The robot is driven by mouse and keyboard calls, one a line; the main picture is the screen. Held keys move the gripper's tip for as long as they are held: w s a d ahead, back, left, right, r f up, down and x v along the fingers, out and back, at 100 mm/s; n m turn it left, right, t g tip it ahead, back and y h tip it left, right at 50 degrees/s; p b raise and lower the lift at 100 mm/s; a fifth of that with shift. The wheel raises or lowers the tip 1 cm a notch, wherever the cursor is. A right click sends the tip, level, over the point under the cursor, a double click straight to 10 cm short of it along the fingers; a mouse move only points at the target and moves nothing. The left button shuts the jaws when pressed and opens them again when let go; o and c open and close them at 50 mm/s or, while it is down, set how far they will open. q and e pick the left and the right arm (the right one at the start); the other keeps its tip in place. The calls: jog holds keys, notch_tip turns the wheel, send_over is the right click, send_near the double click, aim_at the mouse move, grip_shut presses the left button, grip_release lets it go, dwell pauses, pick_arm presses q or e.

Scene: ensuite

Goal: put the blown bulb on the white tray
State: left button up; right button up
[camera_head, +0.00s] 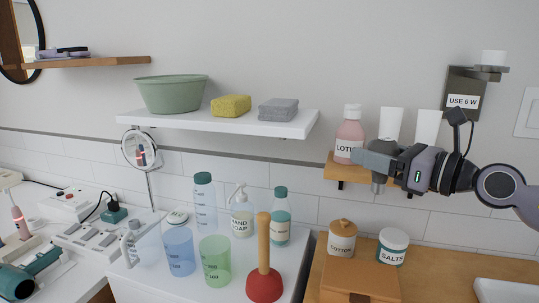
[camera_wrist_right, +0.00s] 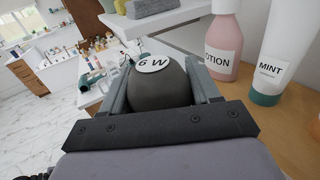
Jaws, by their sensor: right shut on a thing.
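My right gripper (camera_head: 378,162) is shut on a dark grey bulb (camera_wrist_right: 160,88) with a white "6 W" label. In the head view the bulb (camera_head: 379,185) shows partly behind and below the fingers, narrowing downward. The gripper holds it in front of the small wooden shelf with the lotion bottle. A white tray-like edge (camera_head: 507,292) shows at the bottom right on the wooden counter, mostly cut off. My left gripper is not in view.
A pink lotion bottle (camera_head: 350,135) and white tubes (camera_head: 427,127) stand close by the gripper. A wall lamp fixture (camera_head: 466,90) labelled "USE 6 W" is above right. Cotton (camera_head: 341,243) and salts (camera_head: 392,248) jars and a wooden box (camera_head: 360,278) stand below.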

jog(key=shift+s+f+m+t+h, duration=0.15)
jog(key=shift+f+h, duration=0.05)
jog(key=shift+f, duration=0.3)
jog(key=shift+s+f+m+t+h, duration=0.1)
jog(key=shift+f+m+t+h, duration=0.1)
jog(key=shift+f, duration=0.3)
jog(key=s+f+m+t+h, duration=0.2)
jog(key=s+f+h, duration=0.1)
jog(key=f, duration=0.4)
jog(key=s+d+f+m+t+h, duration=0.1)
jog(key=s+f+m+h, duration=0.2)
jog(key=s+f, duration=0.2)
notch_tip(320, 180, down, 3)
jog(key=shift+f+t+h, duration=0.2)
jog(key=shift+t+h, duration=0.15)
jog(key=shift+h, duration=0.05)
jog(key=s+f+m+h, duration=0.1)
jog(key=s+f, duration=0.1)
jog(key=s+d+f+m+h, duration=0.1)
jog(key=s+f+h, duration=0.1)
jog(key=s, duration=0.1)
jog(key=s+d+f+m+h, duration=0.1)
jog(key=s+f, duration=0.2)
jog(key=shift+s+d+t+h, duration=0.1)
jog(key=shift+d+t+h, duration=0.15)
jog(key=shift+t+h, duration=0.15)
jog(key=shift+a+f, duration=0.1)
jog(key=shift+a, duration=0.45)
